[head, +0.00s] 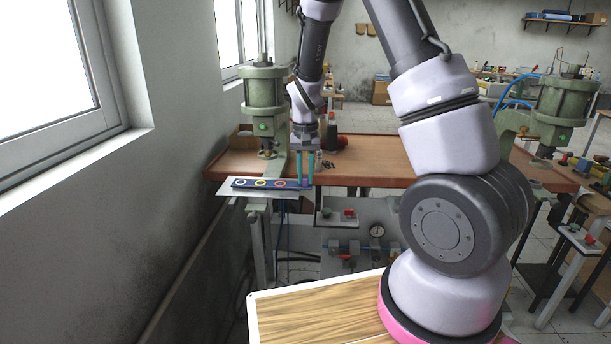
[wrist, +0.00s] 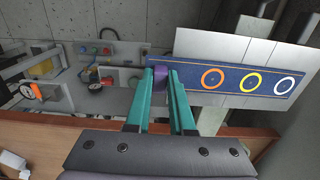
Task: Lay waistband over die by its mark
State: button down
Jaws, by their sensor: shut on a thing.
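The waistband (head: 240,183) is a dark blue strip with a white, a yellow and an orange ring. It lies along a flat grey metal plate (head: 228,195) below the left green press; in the wrist view the waistband (wrist: 236,86) spans the plate (wrist: 240,48) and ends at a purple piece (wrist: 160,84). My gripper (head: 306,184), with teal fingers, is shut on this purple end; its fingers also show in the wrist view (wrist: 160,74). I cannot make out a separate die or its mark; the strip may cover them.
A brown table (head: 370,160) extends right towards a second green press (head: 560,105). A dark spool (head: 331,133) stands behind my gripper. A red-button box (head: 349,213) sits below the table edge.

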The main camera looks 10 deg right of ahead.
jog(key=shift+f, duration=0.25)
jog(key=c, duration=0.7)
grip_release()
notch_tip(320, 180, up, 11)
jog(key=s+d+r+t+y, duration=0.2)
jog(key=s+d+r+t, duration=0.15)
jog(key=s+r, duration=0.85)
jog(key=s+d+r+t, duration=0.2)
jog(key=s+r+t, duration=0.1)
jog(key=s+r, duration=0.4)
jog(key=s, duration=0.3)
jog(key=shift+s+d+r+m+t, duration=0.15)
jog(key=shift+s+r+m+t, duration=0.1)
jog(key=shift+m+t, duration=0.1)
